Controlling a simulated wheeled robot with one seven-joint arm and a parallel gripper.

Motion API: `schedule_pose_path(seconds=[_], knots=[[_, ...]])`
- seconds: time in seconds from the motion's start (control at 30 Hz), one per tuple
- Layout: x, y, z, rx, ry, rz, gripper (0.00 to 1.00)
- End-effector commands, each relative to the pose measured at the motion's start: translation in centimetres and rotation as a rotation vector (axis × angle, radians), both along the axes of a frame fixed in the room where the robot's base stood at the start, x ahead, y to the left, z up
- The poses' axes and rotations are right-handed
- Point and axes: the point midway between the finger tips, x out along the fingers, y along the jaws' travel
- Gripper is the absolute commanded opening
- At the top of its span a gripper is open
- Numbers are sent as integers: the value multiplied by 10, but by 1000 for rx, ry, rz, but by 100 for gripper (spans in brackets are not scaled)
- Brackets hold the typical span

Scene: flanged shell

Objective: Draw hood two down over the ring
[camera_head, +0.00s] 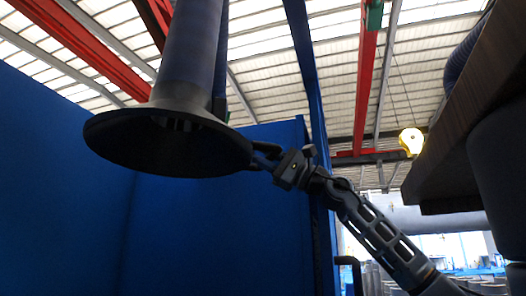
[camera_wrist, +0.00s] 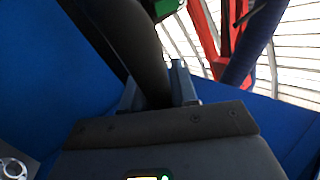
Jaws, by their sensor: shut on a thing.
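A dark, wide hood (camera_head: 165,145) hangs in the left half of the head view, seen from below, at the lower end of a grey duct (camera_head: 188,60). My gripper (camera_head: 262,155) reaches the right edge of the hood from the lower right. It is shut on a dark part at that edge. In the wrist view a dark rounded bar (camera_wrist: 150,50) runs between the two fingers of my gripper (camera_wrist: 156,90). No ring can be made out for certain. A small pale round metal part (camera_wrist: 12,168) shows at the lower left of the wrist view; I cannot tell what it is.
Blue panels (camera_head: 60,170) stand behind and left of the hood. A brown slab (camera_head: 465,120) juts in at the upper right. Red beams (camera_head: 366,75) run overhead. The space directly below the hood looks clear.

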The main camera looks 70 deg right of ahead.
Motion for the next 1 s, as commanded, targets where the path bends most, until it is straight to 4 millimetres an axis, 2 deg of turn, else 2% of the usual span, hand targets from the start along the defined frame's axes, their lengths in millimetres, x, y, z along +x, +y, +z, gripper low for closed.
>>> schedule_pose_path(seconds=[0.03,0.3,0.5,0.7,1.0], knots=[[0,0,-28,2,1,3,0],[1,0,-101,1,2,3,0],[0,1,-146,1,2,2,0],[1,1,-175,0,2,3,0],[0,1,-191,0,2,2,0]])
